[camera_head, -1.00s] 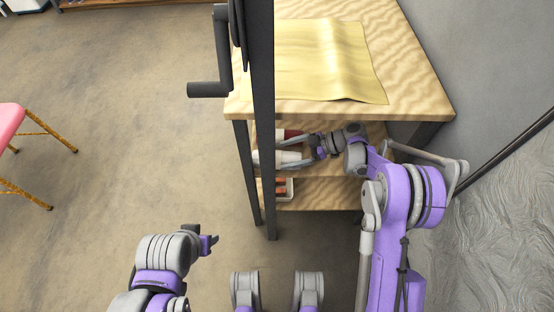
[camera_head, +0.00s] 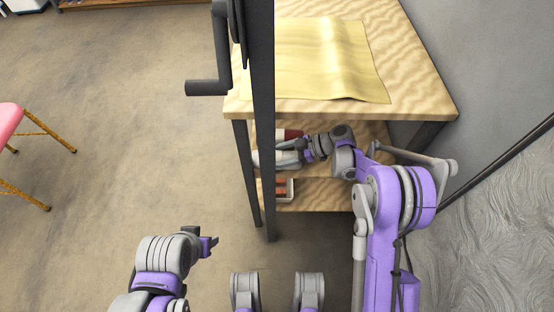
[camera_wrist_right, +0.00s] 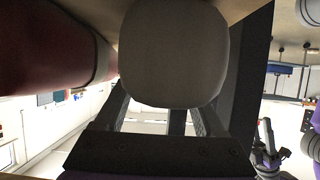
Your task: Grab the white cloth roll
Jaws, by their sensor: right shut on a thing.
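The white cloth roll (camera_head: 260,160) lies on the middle shelf of the wooden unit, partly hidden by the dark post and my gripper. In the right wrist view its pale rounded end (camera_wrist_right: 175,50) fills the upper middle, between the fingers. My right gripper (camera_head: 288,158) reaches into the shelf from the right and is shut on the roll; its fingers also show in the wrist view (camera_wrist_right: 168,110). My left gripper (camera_head: 213,244) hangs over open floor, away from the shelf, too small to tell open or shut.
A dark red roll (camera_head: 292,134) lies close beside the white one. The wooden top (camera_head: 420,95) with a yellow cloth (camera_head: 325,60) is overhead. A small tray (camera_head: 291,190) stands on the lower shelf. A dark post (camera_head: 264,200) stands in front.

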